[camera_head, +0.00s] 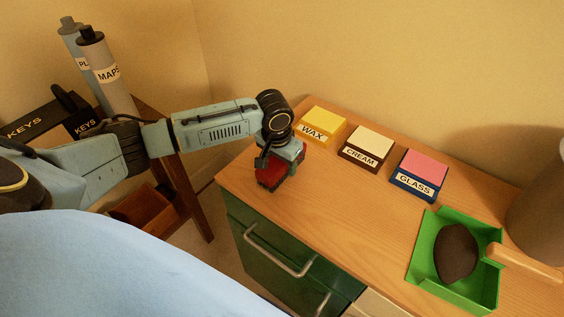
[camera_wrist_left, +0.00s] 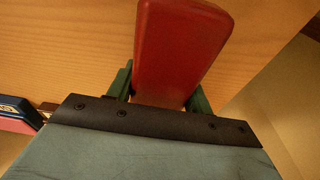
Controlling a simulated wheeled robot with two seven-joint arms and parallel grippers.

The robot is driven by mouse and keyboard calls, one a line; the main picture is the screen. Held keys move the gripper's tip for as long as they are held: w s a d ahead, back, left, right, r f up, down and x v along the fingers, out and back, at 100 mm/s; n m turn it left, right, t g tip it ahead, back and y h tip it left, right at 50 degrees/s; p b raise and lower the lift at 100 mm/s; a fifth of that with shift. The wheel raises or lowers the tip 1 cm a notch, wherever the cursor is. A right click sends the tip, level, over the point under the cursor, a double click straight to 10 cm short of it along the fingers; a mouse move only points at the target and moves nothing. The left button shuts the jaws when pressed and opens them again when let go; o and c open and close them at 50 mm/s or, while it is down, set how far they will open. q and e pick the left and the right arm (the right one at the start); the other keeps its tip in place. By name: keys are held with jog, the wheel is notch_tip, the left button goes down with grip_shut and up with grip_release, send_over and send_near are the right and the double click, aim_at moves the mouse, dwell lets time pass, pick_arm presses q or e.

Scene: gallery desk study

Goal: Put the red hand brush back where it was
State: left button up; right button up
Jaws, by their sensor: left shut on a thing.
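The red hand brush (camera_head: 270,183) is at the left end of the wooden desk, under my left gripper (camera_head: 279,166). The gripper hides its upper part, and I cannot tell whether it touches the desk. In the left wrist view the brush (camera_wrist_left: 181,45) is a smooth red block between the two green fingers of my left gripper (camera_wrist_left: 160,91), which are shut on it. The wood of the desk shows behind it. My right gripper is not in view.
Three labelled boxes stand along the back: yellow WAX (camera_head: 320,125), brown CREAM (camera_head: 367,146) and blue GLASS (camera_head: 418,174). A green tray (camera_head: 424,263) at the right holds a dark rounded thing (camera_head: 456,252). The desk between brush and tray (camera_head: 345,210) is clear.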

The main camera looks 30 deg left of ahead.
pick_arm(q)
jog(key=shift+f, duration=0.1)
jog(key=o, duration=0.9)
jog(key=r, duration=0.4)
jog(key=s+r+p, duration=0.1)
jog(key=r, duration=0.7)
jog(key=shift+s+r, duration=0.15)
jog(key=shift+s, duration=0.25)
